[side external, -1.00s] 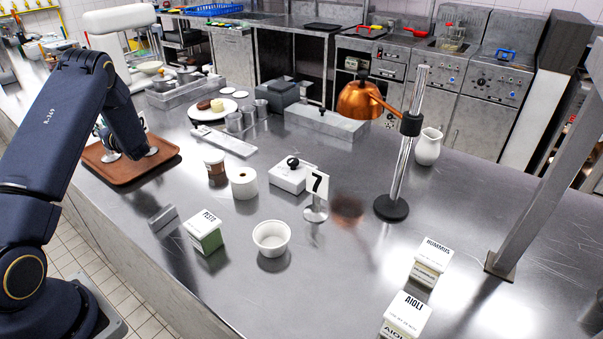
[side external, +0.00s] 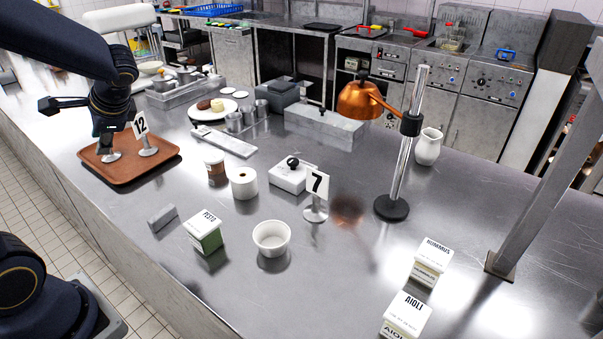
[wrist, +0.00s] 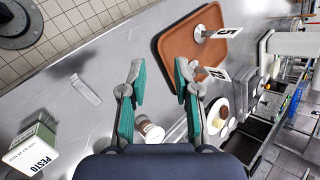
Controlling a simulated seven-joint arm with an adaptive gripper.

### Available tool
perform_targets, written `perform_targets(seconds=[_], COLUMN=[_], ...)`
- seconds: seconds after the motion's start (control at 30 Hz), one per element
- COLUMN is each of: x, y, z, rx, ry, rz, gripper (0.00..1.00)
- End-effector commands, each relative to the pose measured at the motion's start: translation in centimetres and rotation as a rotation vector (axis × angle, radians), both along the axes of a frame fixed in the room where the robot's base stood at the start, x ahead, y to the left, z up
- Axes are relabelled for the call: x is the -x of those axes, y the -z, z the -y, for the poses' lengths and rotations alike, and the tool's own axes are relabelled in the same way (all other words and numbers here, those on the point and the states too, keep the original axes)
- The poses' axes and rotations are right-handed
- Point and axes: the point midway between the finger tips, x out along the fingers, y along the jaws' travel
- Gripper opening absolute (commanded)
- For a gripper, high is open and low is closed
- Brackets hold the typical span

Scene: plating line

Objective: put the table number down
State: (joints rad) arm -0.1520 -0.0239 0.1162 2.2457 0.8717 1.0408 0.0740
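A table number reading 7 (side external: 317,183) stands upright on its round base on the counter, with nothing holding it. A table number reading 12 (side external: 140,125) stands on the brown tray (side external: 158,168) at the left; its card also shows in the wrist view (wrist: 216,73). A second stand (side external: 112,156) is on the tray, its card hidden in the side view by my arm. In the wrist view it seems to read 5 (wrist: 228,32). My gripper (wrist: 160,75) is open, with nothing between its teal-padded fingers. In the side view it hangs by the tray, its fingertips unclear.
A copper heat lamp (side external: 360,99) on a post stands right of the 7. Hummus (side external: 431,262) and aioli (side external: 406,315) boxes stand at the front right.

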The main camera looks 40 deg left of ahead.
Motion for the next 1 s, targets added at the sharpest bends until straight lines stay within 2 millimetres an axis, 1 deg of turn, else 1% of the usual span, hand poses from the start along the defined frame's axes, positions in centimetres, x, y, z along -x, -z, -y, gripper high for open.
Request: perform_targets(seconds=[0.03,0.07,0.1,0.17,0.2,0.3,0.4,0.5,0.57,1.0], x=[0.6,0.9,1.3,1.9,2.2,3.1,3.6,3.9,3.9,3.9], y=[-0.7,-0.9,-1.1,-1.6,-1.9,-2.7,-3.2,-3.5,-3.6,-3.6], z=[3.3,5.3,7.8,11.3,13.4,17.6,20.1,21.3,21.5,21.4], rx=[0.097,0.158,0.241,0.363,0.438,0.595,0.699,0.748,0.758,0.755], ry=[-0.021,-0.038,-0.056,-0.077,-0.088,-0.107,-0.117,-0.123,-0.126,-0.126], rz=[0.131,0.2,0.288,0.403,0.469,0.595,0.667,0.698,0.702,0.701], gripper=[0.31,0.31,0.31,0.31,0.31,0.31,0.31,0.31,0.31,0.31])
